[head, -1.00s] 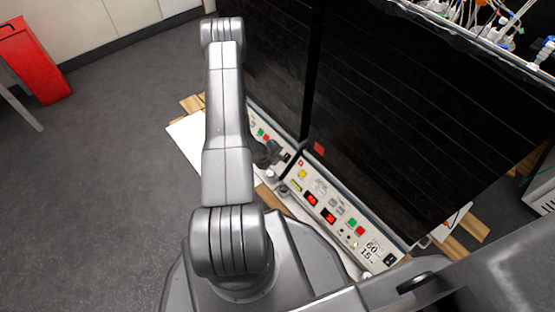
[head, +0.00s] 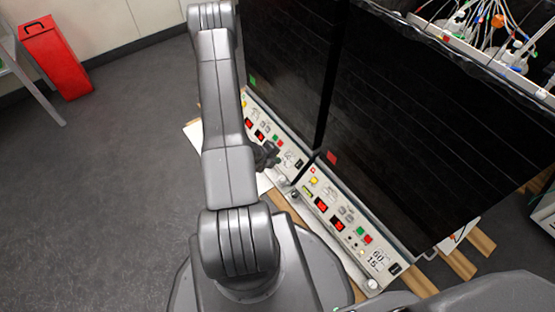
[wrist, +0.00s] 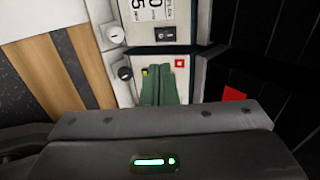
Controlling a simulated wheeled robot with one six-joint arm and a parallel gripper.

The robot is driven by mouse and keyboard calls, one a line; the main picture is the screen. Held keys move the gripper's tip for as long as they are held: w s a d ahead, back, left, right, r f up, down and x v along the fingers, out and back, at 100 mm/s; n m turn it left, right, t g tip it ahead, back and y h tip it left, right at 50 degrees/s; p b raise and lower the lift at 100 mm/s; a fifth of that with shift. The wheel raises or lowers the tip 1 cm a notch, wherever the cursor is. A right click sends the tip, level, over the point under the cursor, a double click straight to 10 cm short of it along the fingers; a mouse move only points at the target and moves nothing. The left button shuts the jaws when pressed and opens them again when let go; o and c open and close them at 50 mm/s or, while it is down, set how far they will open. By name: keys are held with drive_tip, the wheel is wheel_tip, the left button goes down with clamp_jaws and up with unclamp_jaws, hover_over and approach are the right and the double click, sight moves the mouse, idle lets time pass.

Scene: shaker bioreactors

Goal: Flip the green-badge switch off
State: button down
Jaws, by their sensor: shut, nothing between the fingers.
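Two dark shaker units stand side by side. The left one bears a green badge (head: 252,79), the right one a red badge (head: 332,157), also in the wrist view (wrist: 232,93). The left unit's black rocker switch (head: 299,163) is at the right end of its panel. It shows in the wrist view (wrist: 165,34) beside the number label, beyond my fingertips. I cannot tell its position. My gripper (head: 266,155) is shut and empty beside the left panel. In the wrist view the fingers (wrist: 160,72) overlap the right unit's panel corner, apart from the switch.
The right unit's panel (head: 322,183) has its own rocker switch (head: 394,269) at its near end. White knobs (wrist: 117,32) stand along the panel edge near my fingers. Tubes and bottles crowd the top right. Open floor (head: 110,190) lies left; a red box (head: 56,58) stands far left.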

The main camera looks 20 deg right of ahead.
drive_tip(key=shift+s+r+p, duration=0.15)
drive_tip(key=shift+r+p, duration=0.2)
drive_tip(key=shift+p, duration=1.15)
drive_tip(key=shift+d+f, duration=0.1)
drive_tip(key=shift+f, duration=0.2)
drive_tip(key=b, duration=0.4)
approach(297, 166)
drive_tip(key=x, duration=0.5)
drive_tip(key=shift+d+f, duration=0.2)
drive_tip(key=shift+f, duration=0.1)
drive_tip(key=shift+w+d+f, duration=0.2)
drive_tip(key=shift+d+f, duration=0.2)
